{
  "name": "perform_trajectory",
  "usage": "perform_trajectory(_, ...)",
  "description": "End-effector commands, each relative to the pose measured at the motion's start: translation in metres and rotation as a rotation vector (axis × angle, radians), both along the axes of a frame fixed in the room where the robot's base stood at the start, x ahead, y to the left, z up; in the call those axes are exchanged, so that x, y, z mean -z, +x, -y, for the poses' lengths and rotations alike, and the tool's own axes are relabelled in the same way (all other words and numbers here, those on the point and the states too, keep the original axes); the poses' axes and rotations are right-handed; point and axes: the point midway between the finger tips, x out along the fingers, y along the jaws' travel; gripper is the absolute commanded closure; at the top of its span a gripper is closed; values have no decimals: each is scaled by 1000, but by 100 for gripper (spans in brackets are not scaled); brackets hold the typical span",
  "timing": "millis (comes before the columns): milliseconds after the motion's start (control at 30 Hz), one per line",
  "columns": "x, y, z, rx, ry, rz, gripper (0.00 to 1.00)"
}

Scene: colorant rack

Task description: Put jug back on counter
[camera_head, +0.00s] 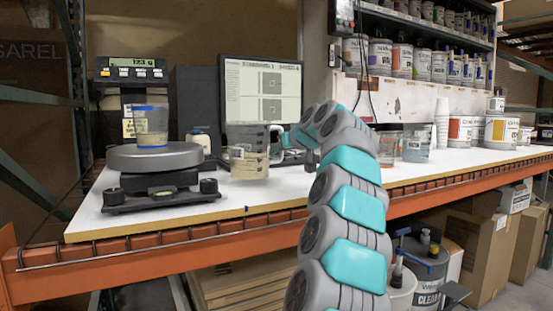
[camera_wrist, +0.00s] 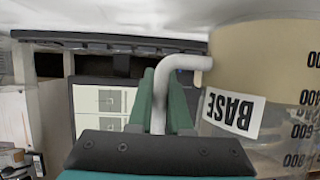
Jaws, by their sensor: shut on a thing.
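The clear jug (camera_head: 248,158) has graduation marks and beige contents low inside. In the head view it is upright over the white counter (camera_head: 110,222), right of the scale. I cannot tell whether its base touches the counter. My gripper (camera_head: 280,141) comes from the right and is shut on the jug's handle. In the wrist view the pale handle (camera_wrist: 183,62) passes between the green fingers of my gripper (camera_wrist: 162,98). The jug's body (camera_wrist: 265,60) shows there upside down with a "BASE" label; part of it is cut off by the frame.
A scale (camera_head: 155,158) holding a blue-rimmed cup (camera_head: 151,125) stands left. A monitor (camera_head: 262,90) stands behind the jug. More clear jugs (camera_head: 416,147), white cups and cans are to the right. The counter's front strip is clear.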

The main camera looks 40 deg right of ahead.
Motion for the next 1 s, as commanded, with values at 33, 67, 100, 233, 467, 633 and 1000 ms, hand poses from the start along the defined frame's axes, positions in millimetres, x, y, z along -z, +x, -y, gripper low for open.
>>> perform_trajectory(33,5,0,-1,-1,3,0,100)
perform_trajectory(67,7,0,-1,-1,2,1,100)
perform_trajectory(100,9,0,-1,-1,1,1,100)
perform_trajectory(233,15,1,-2,-2,1,-1,100)
perform_trajectory(467,14,0,-1,-1,0,1,100)
perform_trajectory(633,19,0,-1,0,-1,0,82)
perform_trajectory(1000,18,0,-1,0,-1,0,53)
